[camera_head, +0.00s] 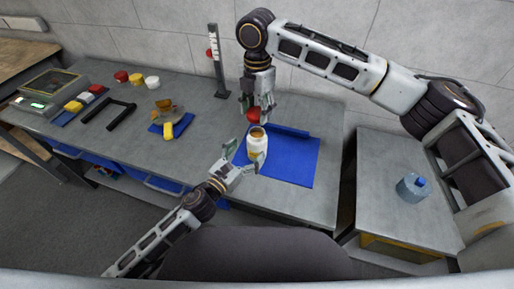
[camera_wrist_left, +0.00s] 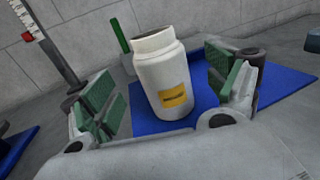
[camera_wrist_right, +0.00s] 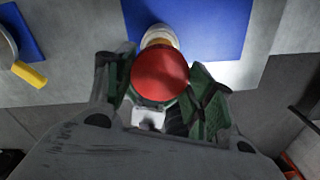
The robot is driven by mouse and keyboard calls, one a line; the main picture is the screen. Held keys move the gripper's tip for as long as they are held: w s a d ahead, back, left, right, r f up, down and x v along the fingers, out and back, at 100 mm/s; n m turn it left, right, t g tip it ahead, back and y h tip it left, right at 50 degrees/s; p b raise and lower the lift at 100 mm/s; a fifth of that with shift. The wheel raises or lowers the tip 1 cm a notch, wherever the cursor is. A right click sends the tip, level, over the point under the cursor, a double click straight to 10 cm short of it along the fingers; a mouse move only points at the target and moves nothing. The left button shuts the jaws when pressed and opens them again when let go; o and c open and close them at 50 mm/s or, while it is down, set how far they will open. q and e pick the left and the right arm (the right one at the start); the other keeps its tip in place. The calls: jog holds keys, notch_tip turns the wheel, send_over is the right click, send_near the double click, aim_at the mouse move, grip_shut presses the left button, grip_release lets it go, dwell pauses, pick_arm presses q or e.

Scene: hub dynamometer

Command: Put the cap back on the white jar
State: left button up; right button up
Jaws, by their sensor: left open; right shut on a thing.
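The white jar (camera_head: 257,146) stands upright and open on the blue mat (camera_head: 293,165), with a yellow label. In the left wrist view the jar (camera_wrist_left: 160,80) is between the green-padded fingers of my left gripper (camera_wrist_left: 168,92), which is open around it with gaps on both sides. My right gripper (camera_head: 257,108) is shut on the red cap (camera_head: 253,115), held just above the jar mouth and apart from it. In the right wrist view the red cap (camera_wrist_right: 159,74) covers most of the jar.
On the table's left are a device with a display (camera_head: 48,88), several coloured caps (camera_head: 136,79), a black handle frame (camera_head: 107,113) and a yellow-handled item (camera_head: 168,130). A post (camera_head: 217,62) stands behind.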

pick_arm(q)
jog(key=shift+x, duration=3.05)
jog(key=shift+c, duration=0.4)
jog(key=c, duration=1.5)
pick_arm(e)
send_over(257, 136)
jog(key=shift+f, duration=2.5)
jog(key=shift+f, duration=0.15)
jog(key=shift+f, duration=0.75)
jog(key=shift+f, duration=0.55)
